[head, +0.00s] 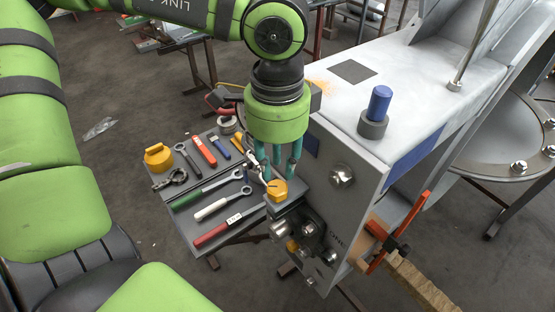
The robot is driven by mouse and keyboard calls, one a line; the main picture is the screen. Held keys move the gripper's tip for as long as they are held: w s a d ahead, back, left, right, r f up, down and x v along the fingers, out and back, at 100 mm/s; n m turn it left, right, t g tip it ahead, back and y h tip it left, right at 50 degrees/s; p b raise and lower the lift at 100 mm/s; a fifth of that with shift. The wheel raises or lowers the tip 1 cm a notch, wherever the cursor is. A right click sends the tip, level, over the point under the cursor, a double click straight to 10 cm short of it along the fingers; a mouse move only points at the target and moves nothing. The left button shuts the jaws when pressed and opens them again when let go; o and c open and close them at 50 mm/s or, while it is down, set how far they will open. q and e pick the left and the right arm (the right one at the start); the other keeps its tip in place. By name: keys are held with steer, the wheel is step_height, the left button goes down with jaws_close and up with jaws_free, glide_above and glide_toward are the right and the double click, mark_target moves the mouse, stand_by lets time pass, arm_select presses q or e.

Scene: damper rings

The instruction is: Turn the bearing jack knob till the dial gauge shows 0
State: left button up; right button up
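A yellow knob (278,192) sits on a dark block at the front left of the big grey machine housing (345,140). I take it to be the bearing jack knob. My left gripper (277,174) comes down from above, with its teal fingers pointing down at the knob. The fingers stand apart, with their tips at the knob's top edge. I cannot tell whether they touch or grip it. I cannot make out a dial gauge face or its reading. My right gripper is out of view.
A grey tool tray (258,228) beside the housing holds several wrenches and screwdrivers, plus a yellow item (158,157) at its left. A blue cylinder (380,102) stands on the housing. An orange clamp (400,232) and a wooden beam (425,286) are at the right.

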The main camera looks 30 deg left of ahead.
arm_select(q)
steer(key=shift+r+p, duration=0.3)
steer(key=shift+r, duration=1.85)
